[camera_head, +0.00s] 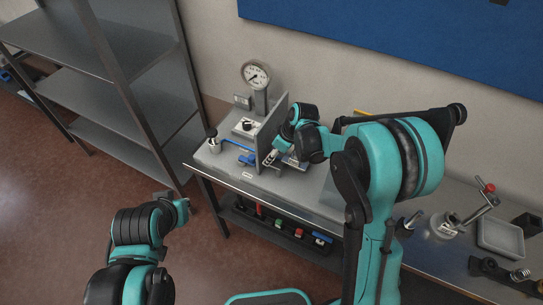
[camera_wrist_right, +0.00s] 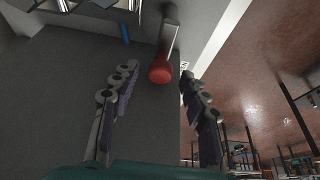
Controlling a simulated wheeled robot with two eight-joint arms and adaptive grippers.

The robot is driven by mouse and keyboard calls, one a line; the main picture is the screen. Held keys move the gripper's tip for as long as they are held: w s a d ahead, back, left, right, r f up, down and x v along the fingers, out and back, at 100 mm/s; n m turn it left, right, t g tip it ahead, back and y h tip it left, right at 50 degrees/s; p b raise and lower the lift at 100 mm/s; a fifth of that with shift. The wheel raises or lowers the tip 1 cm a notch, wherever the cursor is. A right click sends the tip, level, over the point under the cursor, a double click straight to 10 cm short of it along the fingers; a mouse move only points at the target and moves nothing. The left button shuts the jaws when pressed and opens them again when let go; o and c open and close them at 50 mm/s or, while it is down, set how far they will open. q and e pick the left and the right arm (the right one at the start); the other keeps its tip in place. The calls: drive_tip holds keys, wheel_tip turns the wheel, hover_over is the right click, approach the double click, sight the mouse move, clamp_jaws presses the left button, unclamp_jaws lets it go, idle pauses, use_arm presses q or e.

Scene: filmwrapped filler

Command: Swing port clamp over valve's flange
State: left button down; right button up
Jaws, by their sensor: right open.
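In the right wrist view a metal lever with a red grip (camera_wrist_right: 160,70) lies beyond and between the fingertips of my right gripper (camera_wrist_right: 156,98); it may be the port clamp's handle. The gripper is open, its fingers apart with nothing held. In the head view my right gripper (camera_head: 272,157) is beside an upright grey plate (camera_head: 271,132) on the bench, and my arm hides part of that area. A blue-handled part (camera_head: 238,147), perhaps the valve, is left of the plate. I cannot make out the flange. My left gripper (camera_head: 182,205) is low, in front of the bench, its jaws unclear.
A pressure gauge (camera_head: 256,75) stands behind the plate. A red-knobbed device (camera_head: 447,225) and a grey tray (camera_head: 500,237) are on the bench at the right. A metal shelf unit (camera_head: 95,60) stands at left. The floor (camera_head: 70,205) in front is clear.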

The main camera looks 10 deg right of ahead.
drive_tip(key=shift+w+a+f, duration=0.1)
drive_tip(key=shift+f, duration=0.2)
clamp_jaws()
